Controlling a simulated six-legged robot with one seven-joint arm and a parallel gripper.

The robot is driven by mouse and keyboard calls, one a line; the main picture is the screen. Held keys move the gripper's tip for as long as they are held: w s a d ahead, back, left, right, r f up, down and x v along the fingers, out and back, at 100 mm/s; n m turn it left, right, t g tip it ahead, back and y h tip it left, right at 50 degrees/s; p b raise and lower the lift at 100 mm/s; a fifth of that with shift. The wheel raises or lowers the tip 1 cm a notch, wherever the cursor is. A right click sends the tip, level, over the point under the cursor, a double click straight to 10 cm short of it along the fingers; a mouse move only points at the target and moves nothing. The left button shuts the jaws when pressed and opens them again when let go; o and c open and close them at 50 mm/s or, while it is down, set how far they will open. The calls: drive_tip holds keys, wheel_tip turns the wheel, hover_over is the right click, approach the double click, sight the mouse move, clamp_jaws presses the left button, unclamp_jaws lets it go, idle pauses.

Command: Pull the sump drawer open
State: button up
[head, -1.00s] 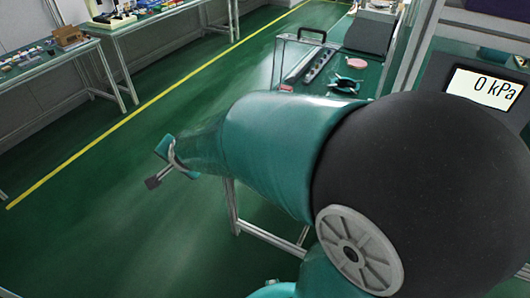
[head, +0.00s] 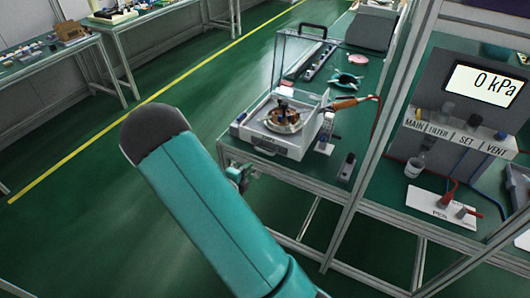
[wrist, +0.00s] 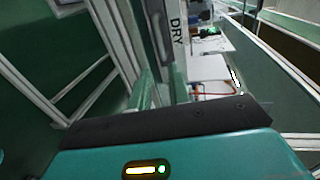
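A white lapping unit (head: 272,128) with a round plate on top sits on the bench at centre in the head view. Its front has a small dark label (head: 265,152) that I cannot read, and I cannot make out a separate sump drawer. My gripper (head: 239,177) is low in front of the bench's left end, below the unit and partly hidden by my arm. In the wrist view my gripper (wrist: 161,78) shows two teal fingers with a gap between them and nothing visible held there.
A metal frame post (head: 372,140) stands right of the unit. Beyond it is a panel with a 0 kPa display (head: 484,84). An orange-handled tool (head: 350,103) with a red cable lies by the unit. Open green floor (head: 190,85) lies left.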

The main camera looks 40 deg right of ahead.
sight(265, 151)
drive_tip(key=x, duration=1.3)
drive_tip(key=shift+d+f, duration=0.1)
drive_tip(key=shift+d, duration=0.25)
clamp_jaws()
